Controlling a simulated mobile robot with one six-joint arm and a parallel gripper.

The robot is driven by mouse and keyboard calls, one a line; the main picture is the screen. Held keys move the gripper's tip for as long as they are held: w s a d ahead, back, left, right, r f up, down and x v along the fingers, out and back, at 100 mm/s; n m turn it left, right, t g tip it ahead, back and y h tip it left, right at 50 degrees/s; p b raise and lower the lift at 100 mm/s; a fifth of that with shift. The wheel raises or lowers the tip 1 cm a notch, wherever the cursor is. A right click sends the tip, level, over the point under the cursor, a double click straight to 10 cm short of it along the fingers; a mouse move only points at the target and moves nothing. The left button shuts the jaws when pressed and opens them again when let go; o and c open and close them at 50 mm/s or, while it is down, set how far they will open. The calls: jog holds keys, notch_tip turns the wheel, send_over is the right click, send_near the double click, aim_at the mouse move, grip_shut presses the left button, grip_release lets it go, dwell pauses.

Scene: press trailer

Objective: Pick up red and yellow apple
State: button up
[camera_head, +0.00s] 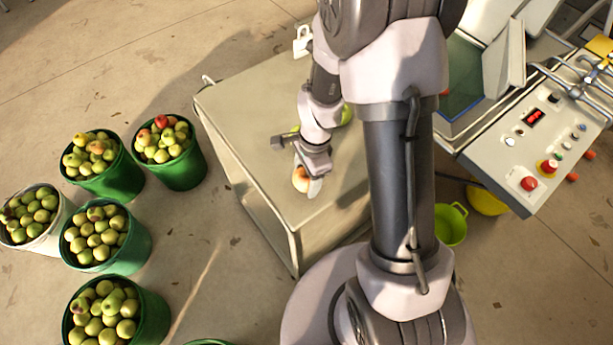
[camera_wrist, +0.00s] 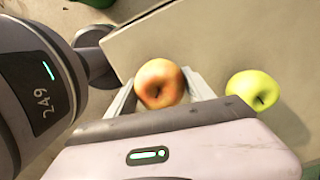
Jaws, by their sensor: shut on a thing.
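The red and yellow apple (camera_wrist: 160,84) sits between the fingers of my gripper (camera_wrist: 165,92) in the wrist view, its stem end facing the camera. In the head view the apple (camera_head: 300,180) shows partly behind my gripper (camera_head: 307,180), over the near part of the table (camera_head: 262,150). My gripper is shut on the apple. Whether the apple still touches the table top I cannot tell.
A green apple (camera_wrist: 253,89) lies on the table right of my gripper in the wrist view. Several buckets of apples, such as the green bucket (camera_head: 185,170), stand on the floor at left. A control panel (camera_head: 530,140) is at right.

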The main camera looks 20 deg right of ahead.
notch_tip(320, 180, up, 2)
jog(key=shift+r+p, duration=0.2)
jog(key=shift+p, duration=0.45)
jog(key=s+d+b, duration=0.8)
jog(key=s+b, duration=0.2)
jog(key=s, duration=0.3)
jog(key=shift+s+r+b, duration=0.35)
jog(key=shift+r, duration=0.05)
jog(key=shift+d, duration=0.15)
